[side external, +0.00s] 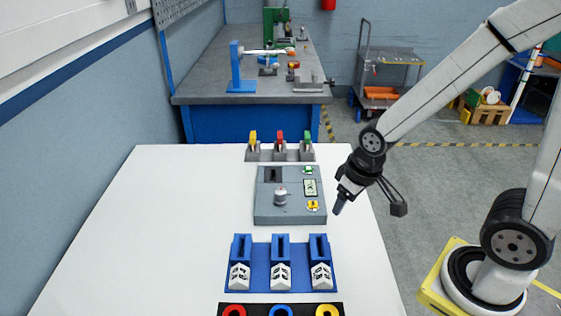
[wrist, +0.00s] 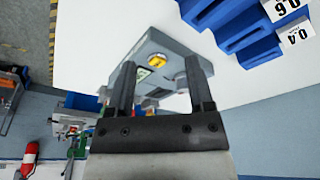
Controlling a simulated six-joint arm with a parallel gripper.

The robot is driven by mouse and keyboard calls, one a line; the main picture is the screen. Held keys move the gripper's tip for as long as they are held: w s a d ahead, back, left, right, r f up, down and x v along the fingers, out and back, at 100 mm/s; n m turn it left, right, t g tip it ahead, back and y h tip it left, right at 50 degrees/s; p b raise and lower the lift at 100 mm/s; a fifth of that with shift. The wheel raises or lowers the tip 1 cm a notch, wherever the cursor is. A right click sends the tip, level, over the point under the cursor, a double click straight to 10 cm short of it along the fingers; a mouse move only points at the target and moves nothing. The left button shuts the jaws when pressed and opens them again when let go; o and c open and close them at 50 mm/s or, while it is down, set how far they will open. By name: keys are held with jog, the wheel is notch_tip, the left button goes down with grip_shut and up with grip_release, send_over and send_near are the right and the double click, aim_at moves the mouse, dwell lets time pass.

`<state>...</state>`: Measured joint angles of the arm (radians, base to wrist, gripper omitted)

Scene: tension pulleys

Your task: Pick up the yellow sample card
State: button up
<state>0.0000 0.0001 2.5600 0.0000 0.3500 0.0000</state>
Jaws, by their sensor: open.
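The yellow sample card (side external: 253,138) stands upright at the left of a grey rack (side external: 282,155) at the table's far edge. A red card (side external: 280,137) and a green card (side external: 307,138) stand beside it. My gripper (side external: 338,207) hangs at the right of the grey device, above the table's right side, well apart from the yellow card. In the wrist view my gripper (wrist: 160,64) shows two spread fingers with nothing held between them. I cannot make out the yellow card in the wrist view.
The grey device (side external: 262,206) with a knob and a yellow symbol lies between the rack and a blue stand (side external: 258,278) with three slots and white labelled blocks. A black strip with coloured rings (side external: 280,310) is nearest. The white table's left side (side external: 130,230) is clear.

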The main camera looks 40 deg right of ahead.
jog(key=shift+w, duration=0.1)
jog(key=r+m+h, duration=0.2)
jog(key=m+h, duration=0.1)
jog(key=m, duration=0.6)
send_over(253, 135)
jog(key=s+a, duration=0.2)
jog(key=shift+w+f+t, duration=0.15)
jog(key=shift+f+t, duration=0.1)
jog(key=shift+t, duration=0.05)
jog(key=shift+x, duration=1.25)
jog(key=shift+x, duration=2.6)
jog(key=shift+d, duration=0.1)
jog(key=shift+c, duration=0.2)
